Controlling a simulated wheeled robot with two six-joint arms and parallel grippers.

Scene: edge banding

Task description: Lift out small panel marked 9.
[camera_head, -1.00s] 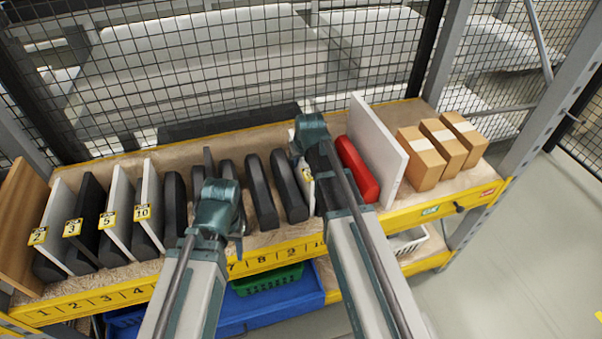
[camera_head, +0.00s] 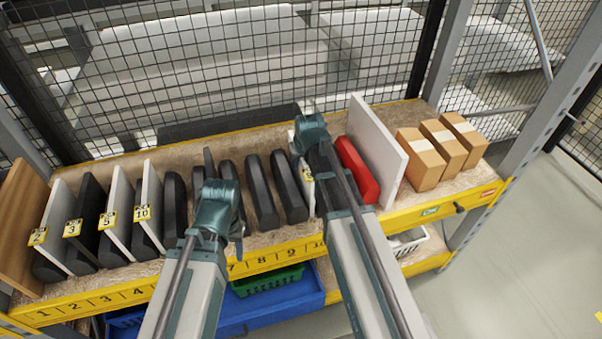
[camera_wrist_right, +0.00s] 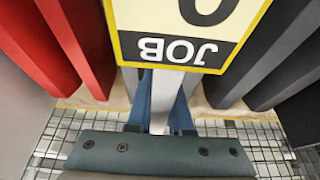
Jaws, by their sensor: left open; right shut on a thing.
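A thin white panel (camera_head: 308,196) stands upright in the rack, mostly hidden behind my right gripper (camera_head: 310,133). In the right wrist view my right gripper (camera_wrist_right: 160,105) is shut on the panel's edge. The panel's yellow label (camera_wrist_right: 175,48) appears upside down with "JOB" on it; its number is cut off by the frame, so I cannot read it fully. My left gripper (camera_head: 217,207) is open in front of the black dividers; its fingertips are mostly hidden.
Black dividers (camera_head: 262,190) stand left of the held panel. A red divider (camera_head: 357,168) and a large white panel (camera_head: 378,150) stand on its right, then cardboard boxes (camera_head: 420,158). Panels labelled 2, 3, 5 and 10 (camera_head: 150,200) stand at left. Wire mesh is behind.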

